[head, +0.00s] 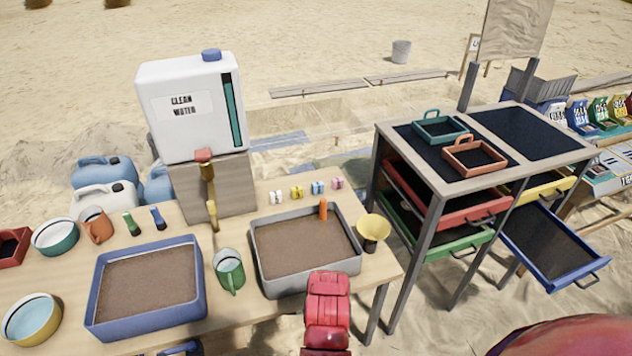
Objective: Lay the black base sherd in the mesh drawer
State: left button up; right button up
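I cannot make out a black base sherd anywhere in the head view. A blue-framed drawer (553,243) with a dark bottom stands pulled out at the right of the metal rack; it looks empty, and I cannot tell whether its bottom is mesh. A red drawer (465,216), a green drawer (455,245) and a yellow drawer (551,187) are in the same rack. Red links of mine show at the bottom centre and bottom right. The fingers of both my grippers are out of sight.
Teal (441,138) and orange (474,172) handled trays sit on the rack top. Sand surrounds everything.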

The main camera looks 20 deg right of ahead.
aim_at(551, 250)
jog(key=l+z, duration=0.1)
jog(key=l, duration=0.85)
jog(key=i+l+z, duration=0.15)
jog(key=l, duration=0.35)
jog(key=l+z, duration=0.1)
jog(key=l, duration=0.4)
jog(key=i+l, duration=0.1)
jog(key=l, duration=0.35)
jog(key=l+z, duration=0.15)
jog(key=l, duration=0.35)
jog(key=i+l+z, duration=0.1)
jog(key=l, duration=0.35)
jog(key=i+l+z, duration=0.1)
jog(key=l, duration=0.35)
jog(key=i, duration=0.1)
